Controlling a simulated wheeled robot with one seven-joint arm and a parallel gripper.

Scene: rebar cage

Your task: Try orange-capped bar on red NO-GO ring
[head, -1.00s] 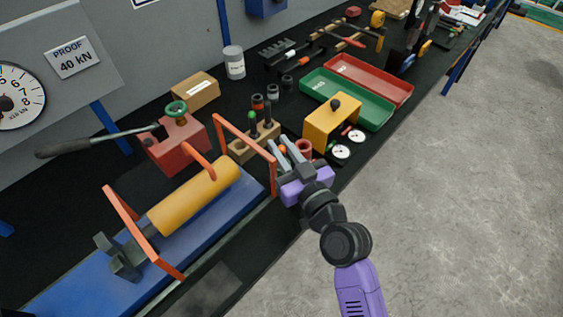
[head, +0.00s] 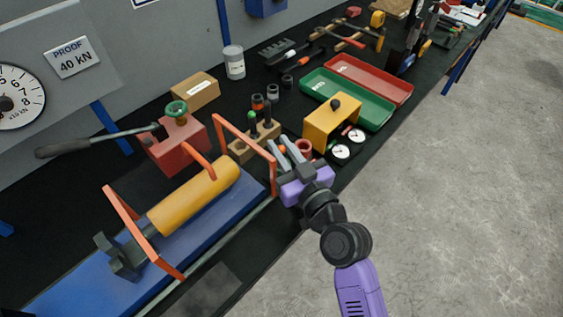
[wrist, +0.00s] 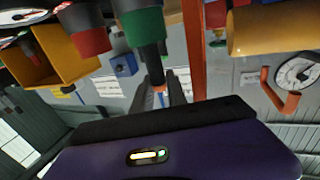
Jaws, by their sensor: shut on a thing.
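My gripper (head: 285,145) is shut on the orange-capped bar (head: 282,149), with its orange cap showing between the fingers. In the wrist view the dark shaft (wrist: 157,62) runs between the fingers and overlaps the green ring (wrist: 140,26); I cannot tell whether the bar's end is inside that ring or in front of it. The red NO-GO ring (head: 304,148) stands just right of the fingers in the head view. It also shows in the wrist view (wrist: 88,38), left of the green ring and apart from the bar. The green ring is hidden in the head view.
A wooden block (head: 255,143) with a green-capped bar and a dark bar stands behind the fingers. An orange frame (head: 245,140) rises close to their left. The yellow box (head: 332,122) and dial gauges (head: 341,152) are to the right. Green and red trays (head: 345,105) lie beyond.

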